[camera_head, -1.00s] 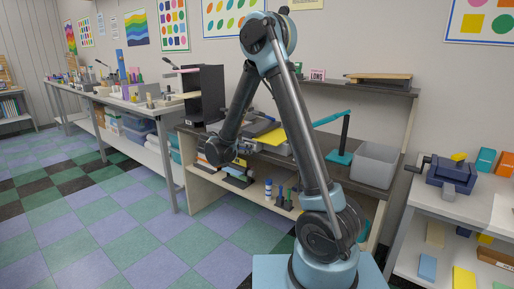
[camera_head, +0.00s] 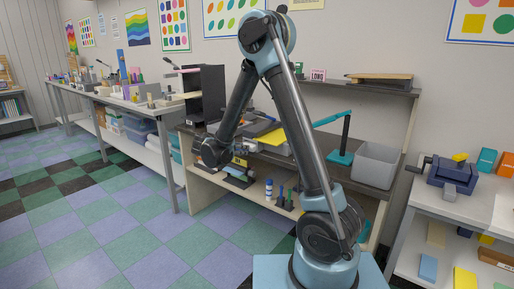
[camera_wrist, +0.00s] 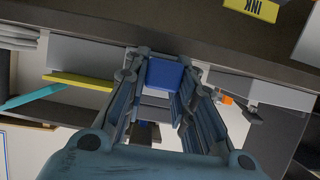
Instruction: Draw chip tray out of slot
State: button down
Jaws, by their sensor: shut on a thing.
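The chip tray, a blue block (camera_wrist: 164,73), shows between the fingertips of my gripper (camera_wrist: 163,80) in the wrist view. My gripper is shut on it. The tray's far edge lies against a grey machine body (camera_wrist: 250,88) and the dark counter edge; I cannot tell how much of it is still in the slot. In the head view my gripper is mostly hidden behind my wrist, in front of the shelf unit, and the tray cannot be made out.
The shelf unit's dark top (camera_head: 372,197) carries a yellow sheet (camera_head: 272,137), a teal stand (camera_head: 340,158) and a grey bin (camera_head: 374,165). Bottles (camera_head: 268,190) stand on its lower shelf. A yellow INK label (camera_wrist: 252,8) shows in the wrist view. The floor at left is clear.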

jog(key=shift+s+a+r, duration=0.1)
jog(key=shift+s+a, duration=0.55)
jog(key=shift+s, duration=0.15)
jog(key=shift+s+a+r, duration=0.1)
jog(key=shift+s+a, duration=0.5)
jog(key=shift+s, duration=0.3)
jog(key=s+a, duration=0.4)
jog(key=s, duration=0.1)
jog(key=shift+s, duration=0.1)
